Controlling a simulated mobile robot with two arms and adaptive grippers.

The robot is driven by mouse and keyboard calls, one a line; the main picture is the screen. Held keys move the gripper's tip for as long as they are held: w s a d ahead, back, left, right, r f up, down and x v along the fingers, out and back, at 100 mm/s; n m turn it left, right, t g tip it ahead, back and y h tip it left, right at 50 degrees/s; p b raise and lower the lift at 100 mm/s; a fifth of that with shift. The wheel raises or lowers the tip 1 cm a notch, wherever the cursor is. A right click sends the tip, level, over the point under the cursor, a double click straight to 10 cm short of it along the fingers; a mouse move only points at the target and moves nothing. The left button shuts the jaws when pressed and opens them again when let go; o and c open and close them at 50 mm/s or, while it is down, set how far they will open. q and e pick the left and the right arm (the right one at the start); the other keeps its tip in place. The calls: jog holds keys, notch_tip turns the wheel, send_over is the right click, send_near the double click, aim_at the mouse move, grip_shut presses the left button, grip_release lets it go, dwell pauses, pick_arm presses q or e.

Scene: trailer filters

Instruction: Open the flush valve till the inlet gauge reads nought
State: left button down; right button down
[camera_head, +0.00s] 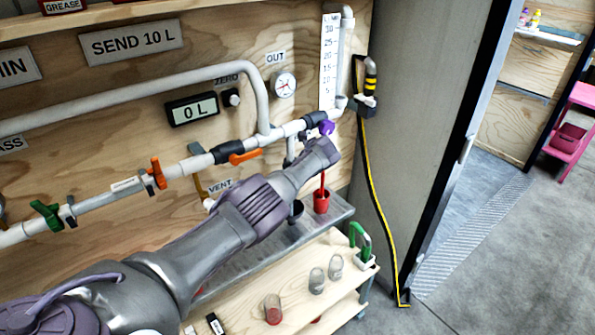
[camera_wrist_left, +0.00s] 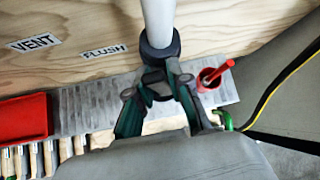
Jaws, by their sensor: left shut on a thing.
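My left gripper (camera_head: 322,150) reaches up from the lower left to the right end of the pipe run, by a purple piece (camera_head: 326,128). In the left wrist view my left gripper (camera_wrist_left: 160,88) is shut on a dark fitting (camera_wrist_left: 160,48) under a white pipe (camera_wrist_left: 158,18), right of the FLUSH label (camera_wrist_left: 103,51). This looks like the flush valve; the fingers hide most of its handle, and its turn cannot be told. The OUT gauge (camera_head: 284,85) shows on the wall. No gauge marked as inlet is legible. My right gripper is out of view.
Orange-handled valves (camera_head: 157,173) and a green one (camera_head: 47,213) sit on the pipe. A display (camera_head: 193,109) reads 0 L. A red cup (camera_head: 321,201) stands on the metal shelf, with jars (camera_head: 317,281) below. A yellow-black cable (camera_head: 372,190) runs down right.

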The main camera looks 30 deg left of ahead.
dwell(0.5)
pick_arm(q)
jog(key=c, duration=1.1)
grip_release()
jog(key=shift+w, duration=0.1)
jog(key=shift+o, duration=0.2)
jog(key=v, duration=1.2)
